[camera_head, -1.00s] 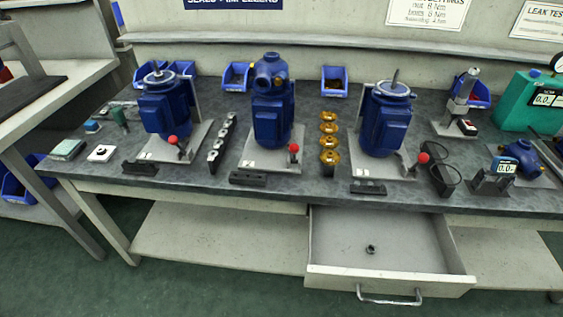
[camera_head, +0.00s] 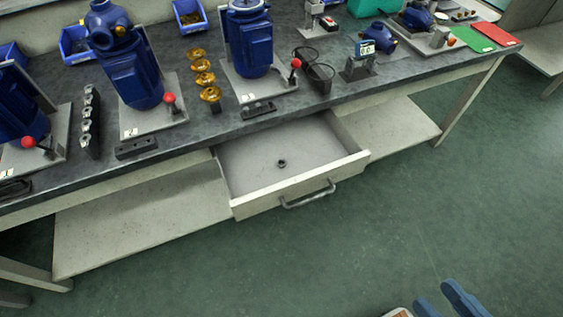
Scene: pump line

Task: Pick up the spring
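A small dark ring-shaped part (camera_head: 282,163), which looks like the spring, lies alone on the floor of the open drawer (camera_head: 302,192) under the bench. It is too small to make out coils. My gripper (camera_head: 434,293) shows at the bottom edge, right of centre, as two blue fingers with a gap between them. It is open with nothing seen between the fingers, and it is well apart from the drawer, in front and to the right of it. The rest of my gripper is cut off by the frame.
The drawer has a grey front handle (camera_head: 307,195) and low side walls. The bench top (camera_head: 180,140) above it carries blue pumps, brass impellers (camera_head: 203,78), black holders and a gauge (camera_head: 366,50). A lower shelf (camera_head: 140,220) runs beneath. The green floor (camera_head: 400,190) in front is clear.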

